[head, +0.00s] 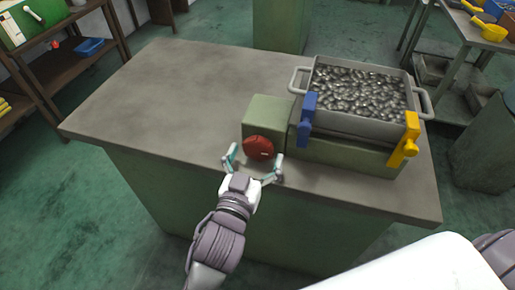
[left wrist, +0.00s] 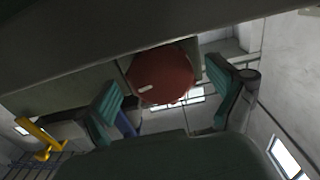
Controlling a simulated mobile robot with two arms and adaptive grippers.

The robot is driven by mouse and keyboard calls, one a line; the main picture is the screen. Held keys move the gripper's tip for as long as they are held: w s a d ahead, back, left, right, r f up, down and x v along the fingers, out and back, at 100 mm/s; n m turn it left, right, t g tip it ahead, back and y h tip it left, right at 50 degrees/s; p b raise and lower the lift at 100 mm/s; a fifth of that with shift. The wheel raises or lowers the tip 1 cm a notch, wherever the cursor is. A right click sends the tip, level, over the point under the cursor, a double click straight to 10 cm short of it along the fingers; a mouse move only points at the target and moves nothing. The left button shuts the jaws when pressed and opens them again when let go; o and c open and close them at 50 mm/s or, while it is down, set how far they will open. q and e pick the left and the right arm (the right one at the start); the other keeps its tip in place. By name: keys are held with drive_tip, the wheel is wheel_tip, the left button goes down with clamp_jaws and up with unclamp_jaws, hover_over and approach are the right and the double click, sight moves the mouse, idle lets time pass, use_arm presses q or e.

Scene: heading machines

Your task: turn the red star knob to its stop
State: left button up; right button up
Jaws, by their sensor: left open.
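The red star knob (head: 258,148) sits on the front face of a green box (head: 268,113) on the bench. In the left wrist view the knob (left wrist: 160,75) shows as a red disc with a small pale mark, between and just beyond my fingers. My left gripper (head: 254,167) is open, its two teal-padded fingers spread to either side of the knob's front in the head view. My right gripper is not in view.
A grey tray (head: 325,120) of metal pieces stands on the green base right of the knob. A blue lever (head: 306,118) and a yellow lever (head: 406,140) are at its front corners. The bench top (head: 150,95) is clear at left.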

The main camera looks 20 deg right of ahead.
use_arm(q)
drive_tip(key=shift+w+d, duration=0.4)
drive_tip(key=shift+w, duration=0.2)
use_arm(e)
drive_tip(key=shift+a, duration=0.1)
